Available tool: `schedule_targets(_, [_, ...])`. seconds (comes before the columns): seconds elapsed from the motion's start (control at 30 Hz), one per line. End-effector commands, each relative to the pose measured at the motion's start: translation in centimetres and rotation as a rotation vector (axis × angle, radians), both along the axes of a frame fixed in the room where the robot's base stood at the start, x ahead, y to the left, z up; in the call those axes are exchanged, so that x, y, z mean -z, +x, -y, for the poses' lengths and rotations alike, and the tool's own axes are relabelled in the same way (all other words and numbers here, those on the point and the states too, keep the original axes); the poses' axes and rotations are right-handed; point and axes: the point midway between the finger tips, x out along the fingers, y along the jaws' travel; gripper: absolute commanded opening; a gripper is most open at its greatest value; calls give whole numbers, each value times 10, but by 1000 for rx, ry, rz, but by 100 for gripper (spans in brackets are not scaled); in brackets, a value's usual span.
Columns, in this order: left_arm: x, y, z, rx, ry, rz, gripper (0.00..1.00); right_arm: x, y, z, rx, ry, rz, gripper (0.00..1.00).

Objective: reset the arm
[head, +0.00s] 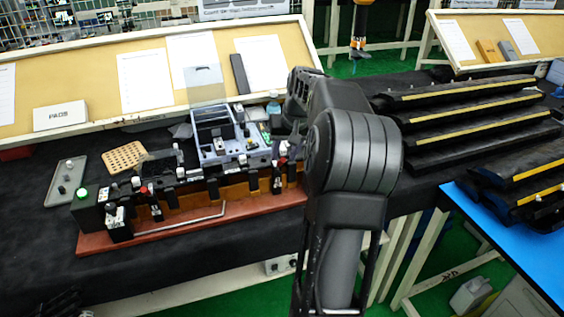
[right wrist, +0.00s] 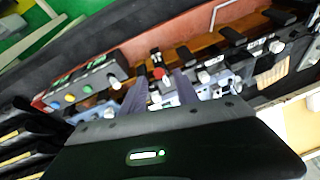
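My right arm rises from the bottom centre of the head view, and its bent elbow stands in front of the bench. Its forearm points away over the bench, and the gripper end is mostly hidden behind it. In the right wrist view the two fingers of my right gripper (right wrist: 160,92) stand apart, with no held object visible between them. Beyond the fingers is the clip fixture (right wrist: 205,50), a red-brown base with dark blocks and white knobs. The same fixture shows in the head view (head: 180,230), left of my arm. I cannot make out my left gripper.
Black trim strips with yellow lines (head: 465,110) are stacked at the right, by a blue table top (head: 510,240). A grey-blue tray (head: 218,135), a perforated tan block (head: 125,157) and a grey plate (head: 66,182) lie on the dark bench. A slanted board (head: 100,85) stands behind.

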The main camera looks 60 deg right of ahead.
Motion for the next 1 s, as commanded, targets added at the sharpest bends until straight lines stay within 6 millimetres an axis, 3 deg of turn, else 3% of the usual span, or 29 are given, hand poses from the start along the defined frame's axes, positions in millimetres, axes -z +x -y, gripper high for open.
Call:
schedule_targets(0.23, [6, 0, 1, 1, -2, 2, 37, -25, -8, -4, 0, 0, 1, 37])
schedule_targets(1.0, [5, 0, 1, 1, -2, 2, 37, -26, -9, -4, 0, 0, 0, 37])
